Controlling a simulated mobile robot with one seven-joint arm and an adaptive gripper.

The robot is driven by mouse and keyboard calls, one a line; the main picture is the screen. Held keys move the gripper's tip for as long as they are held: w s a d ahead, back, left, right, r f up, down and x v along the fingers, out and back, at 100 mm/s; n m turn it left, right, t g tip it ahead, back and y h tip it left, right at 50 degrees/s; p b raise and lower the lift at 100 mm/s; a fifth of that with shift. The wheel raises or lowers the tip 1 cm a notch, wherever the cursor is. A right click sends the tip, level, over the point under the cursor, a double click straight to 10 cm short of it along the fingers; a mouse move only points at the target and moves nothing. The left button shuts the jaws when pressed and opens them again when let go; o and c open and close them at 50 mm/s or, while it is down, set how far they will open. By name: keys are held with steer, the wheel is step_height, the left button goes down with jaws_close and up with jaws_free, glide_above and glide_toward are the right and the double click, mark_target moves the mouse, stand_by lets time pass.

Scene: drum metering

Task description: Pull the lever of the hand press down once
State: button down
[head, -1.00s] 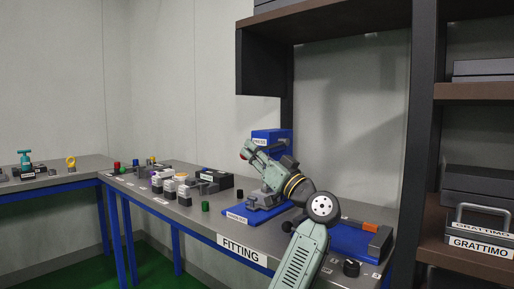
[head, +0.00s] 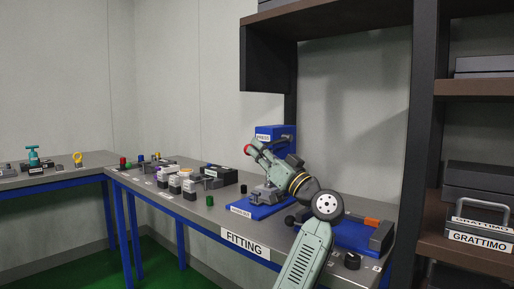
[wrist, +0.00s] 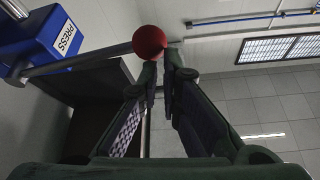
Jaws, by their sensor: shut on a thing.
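The hand press is a blue block labelled PRESS (head: 271,136) at the back of the bench, with a blue base plate (head: 262,211) in front. In the wrist view the press body (wrist: 42,38) is at upper left. Its grey lever (wrist: 92,64) runs right from it to a red ball knob (wrist: 149,42). The knob also shows in the head view (head: 248,149). My gripper (wrist: 168,62) is shut on the lever at its knob end, the fingertips close against the knob. The exact contact is partly hidden behind the fingers.
Small parts and blocks (head: 188,182) stand on the bench to the left, with a green cylinder (head: 210,201) near the front edge. A blue fixture with an orange piece (head: 371,221) lies right of my arm. A dark shelf (head: 270,60) overhangs the back.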

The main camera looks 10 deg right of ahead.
steer(key=s+d, duration=0.7)
steer(key=s, duration=0.5)
steer(key=shift+f, duration=0.45)
